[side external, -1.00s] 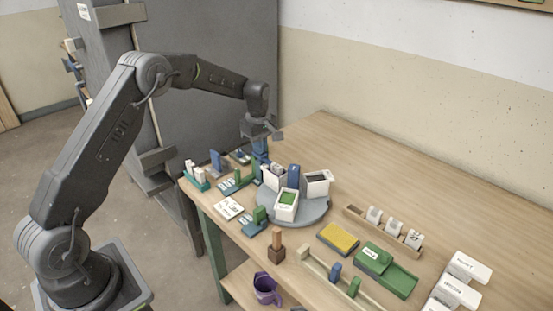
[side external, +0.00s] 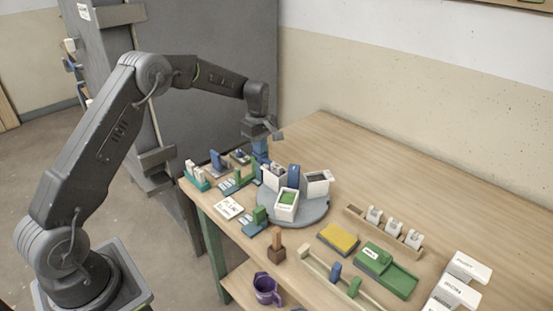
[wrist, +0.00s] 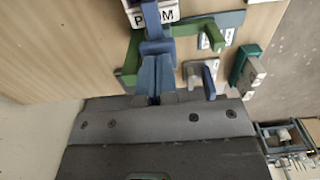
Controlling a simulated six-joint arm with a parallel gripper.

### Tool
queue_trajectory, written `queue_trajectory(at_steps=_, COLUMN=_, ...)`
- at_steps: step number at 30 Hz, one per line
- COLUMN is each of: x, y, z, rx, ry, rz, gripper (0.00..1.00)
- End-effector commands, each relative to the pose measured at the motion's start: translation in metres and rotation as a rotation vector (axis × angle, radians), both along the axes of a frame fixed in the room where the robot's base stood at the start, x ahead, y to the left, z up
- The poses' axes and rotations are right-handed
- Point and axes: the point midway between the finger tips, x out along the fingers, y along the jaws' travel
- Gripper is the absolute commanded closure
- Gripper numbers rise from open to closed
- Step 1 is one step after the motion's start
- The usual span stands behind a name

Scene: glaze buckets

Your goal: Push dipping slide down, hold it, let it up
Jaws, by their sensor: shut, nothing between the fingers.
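The dipping slide is a blue block (wrist: 157,48) on a green frame (wrist: 130,62), seen in the wrist view. In the side view the blue part (side external: 260,148) stands at the back left of the table, beside the turntable. My gripper (side external: 262,137) is shut and empty, pointing down just over the slide's top. In the wrist view my gripper (wrist: 154,98) meets the near end of the blue part. Contact looks likely, but I cannot tell for certain. The slide's lower end is partly hidden by buckets.
A grey turntable (side external: 312,216) carries white buckets, one with green glaze (side external: 287,204). Small blue, green and white pieces stand around the slide's left. A yellow sponge (side external: 338,238), a green tray (side external: 398,283) and a wooden rack (side external: 357,213) lie further right. The back right tabletop is clear.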

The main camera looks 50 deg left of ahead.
Motion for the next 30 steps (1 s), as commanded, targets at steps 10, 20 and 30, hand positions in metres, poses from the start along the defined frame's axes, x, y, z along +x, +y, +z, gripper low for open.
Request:
queue_trajectory(at_steps=10, x=-0.001, y=0.0, z=0.008, rx=0.0, ry=0.005, rz=-0.001, gripper=1.0)
queue_trajectory(at_steps=20, x=-0.001, y=0.0, z=0.028, rx=0.0, ry=0.003, rz=0.0, gripper=1.0)
queue_trajectory(at_steps=30, x=0.0, y=0.0, z=0.048, rx=0.0, ry=0.001, rz=0.0, gripper=1.0)
